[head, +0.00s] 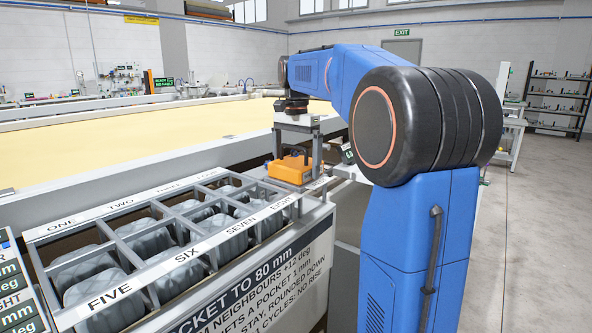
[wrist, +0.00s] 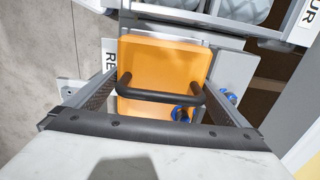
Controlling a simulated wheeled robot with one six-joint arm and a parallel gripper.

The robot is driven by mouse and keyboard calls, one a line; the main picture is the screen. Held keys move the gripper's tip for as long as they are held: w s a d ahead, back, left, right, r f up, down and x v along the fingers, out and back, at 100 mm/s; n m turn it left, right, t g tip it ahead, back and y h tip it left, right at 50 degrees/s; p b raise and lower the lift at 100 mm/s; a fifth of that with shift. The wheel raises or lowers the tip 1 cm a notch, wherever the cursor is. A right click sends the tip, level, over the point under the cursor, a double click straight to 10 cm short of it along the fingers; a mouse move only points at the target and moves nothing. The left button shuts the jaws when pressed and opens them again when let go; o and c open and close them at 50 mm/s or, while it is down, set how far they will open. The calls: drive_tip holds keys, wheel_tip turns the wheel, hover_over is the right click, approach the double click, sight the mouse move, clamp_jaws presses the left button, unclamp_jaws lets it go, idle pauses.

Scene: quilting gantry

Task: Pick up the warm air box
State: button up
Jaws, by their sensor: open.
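The warm air box appears to be the orange box (head: 290,168) with a dark handle, sitting on a small ledge beyond the far end of the divided rack. In the wrist view the orange box (wrist: 165,58) lies ahead, with its black bar handle (wrist: 160,96) across it and a blue round fitting (wrist: 181,114) near its lower right corner. My gripper (head: 297,152) points down over the box, its fingers spread apart. In the wrist view my gripper (wrist: 160,90) has one finger on each side of the handle. I see no clear contact with it.
The rack (head: 165,240) with numbered compartments holds grey quilted bundles, close beside the box. A wide yellow quilting bed (head: 150,138) with a pale rail lies behind. A lettered panel (head: 265,265) fronts the rack. Open floor (head: 540,220) is at right.

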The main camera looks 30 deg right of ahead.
drive_tip(key=shift+f, duration=0.1)
drive_tip(key=c, duration=1)
